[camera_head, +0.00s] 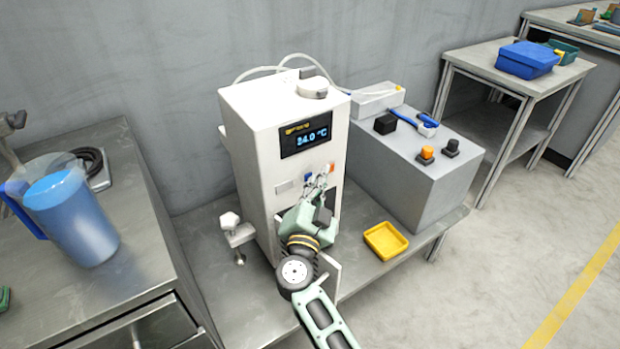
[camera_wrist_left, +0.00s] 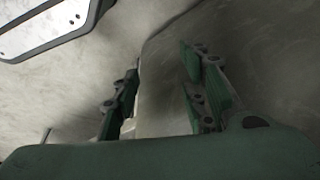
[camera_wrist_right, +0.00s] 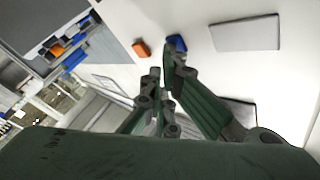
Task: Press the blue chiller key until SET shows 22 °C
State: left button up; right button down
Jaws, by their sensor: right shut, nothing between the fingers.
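The white chiller (camera_head: 262,190) stands on a steel bench. Its dark display (camera_head: 305,136) appears to read 24.0 °C; the small heading above is too blurred to read. The blue key (camera_head: 308,177) and an orange key (camera_head: 330,168) sit on the front below the display. My right gripper (camera_head: 322,182) is shut and empty just in front of the keys. In the right wrist view its fingertips (camera_wrist_right: 160,76) lie near the blue key (camera_wrist_right: 177,43); I cannot tell whether they touch it. The orange key (camera_wrist_right: 141,48) is beside it. My left gripper (camera_wrist_left: 164,62) is open and empty, away from the chiller.
A grey box (camera_head: 405,170) with black and orange knobs stands right of the chiller. A yellow tray (camera_head: 385,240) lies on the bench in front of it. A blue jug (camera_head: 70,215) stands on the left table. A white clamp (camera_head: 237,232) is at the chiller's left.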

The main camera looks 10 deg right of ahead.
pick_arm(q)
jog(key=shift+w+r, duration=0.1)
pick_arm(e)
jog(key=shift+a+r, duration=0.15)
jog(key=shift+r, duration=0.1)
pick_arm(q)
jog(key=shift+s+a+f+p, duration=0.1)
jog(key=shift+s+f+p, duration=0.2)
jog(key=shift+f, duration=0.65)
jog(key=shift+s+d+f+p, duration=0.1)
jog(key=shift+s+f+p, duration=0.2)
jog(key=shift+f, duration=0.6)
jog(key=shift+s+a+f+p, duration=0.1)
jog(key=shift+s+f+p, duration=0.2)
jog(key=shift+f, duration=0.65)
pick_arm(e)
jog(key=shift+s+d+f, duration=0.1)
jog(key=shift+s+d, duration=0.15)
jog(key=shift+s, duration=0.55)
pick_arm(q)
jog(key=shift+r, duration=0.2)
pick_arm(e)
jog(key=shift+s+d, duration=0.1)
